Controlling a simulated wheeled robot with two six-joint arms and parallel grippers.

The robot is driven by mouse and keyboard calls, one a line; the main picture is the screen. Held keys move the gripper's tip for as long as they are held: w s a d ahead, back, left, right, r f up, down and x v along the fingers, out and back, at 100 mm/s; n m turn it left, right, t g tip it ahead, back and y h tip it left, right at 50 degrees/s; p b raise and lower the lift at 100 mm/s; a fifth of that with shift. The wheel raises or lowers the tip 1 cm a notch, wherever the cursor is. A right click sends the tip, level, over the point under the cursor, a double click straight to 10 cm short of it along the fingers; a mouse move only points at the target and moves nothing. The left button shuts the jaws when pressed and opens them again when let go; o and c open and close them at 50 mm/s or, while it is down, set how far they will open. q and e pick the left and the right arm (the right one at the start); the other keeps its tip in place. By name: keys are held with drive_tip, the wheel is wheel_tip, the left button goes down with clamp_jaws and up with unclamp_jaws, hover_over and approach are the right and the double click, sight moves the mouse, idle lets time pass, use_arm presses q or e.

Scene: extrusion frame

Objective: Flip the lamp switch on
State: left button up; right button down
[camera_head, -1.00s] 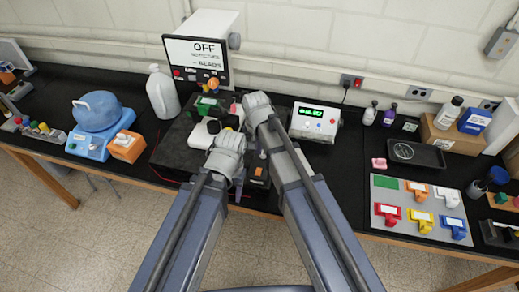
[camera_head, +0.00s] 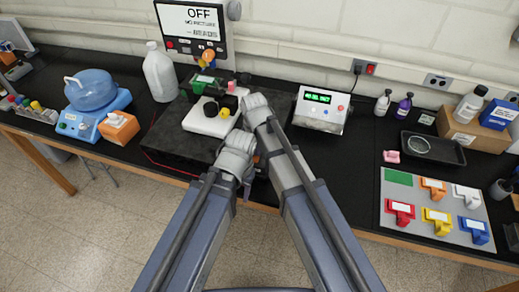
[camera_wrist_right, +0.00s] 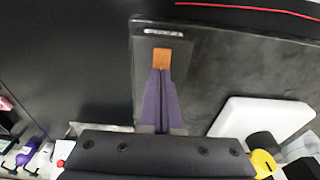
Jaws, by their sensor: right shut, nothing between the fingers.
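A dark switch box with a small label and an orange switch (camera_wrist_right: 161,58) shows in the right wrist view. My right gripper (camera_wrist_right: 157,76) is shut with nothing between its purple fingers. Its tips are at the lower edge of the orange switch; I cannot tell whether they touch it. In the head view this box is mostly hidden between my wrists. My left gripper (camera_head: 247,189) hangs below the left wrist, its jaws unclear. The monitor (camera_head: 190,24) behind reads OFF. A white device with a yellow knob (camera_wrist_right: 265,160) sits beside the box.
A dark slab (camera_head: 180,140) lies under the white device, with a red wire (camera_wrist_right: 250,9) near its edge. A meter with a green display (camera_head: 320,112) stands to the right. A blue-topped device (camera_head: 92,100) and white jug (camera_head: 160,75) stand left.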

drive_tip(key=shift+f, duration=0.15)
idle(0.3)
drive_tip(key=shift+s, duration=0.15)
drive_tip(key=shift+s+a+r, duration=0.2)
drive_tip(key=shift+s+a, duration=0.1)
drive_tip(key=shift+s, duration=0.35)
drive_tip(key=shift+r, duration=0.1)
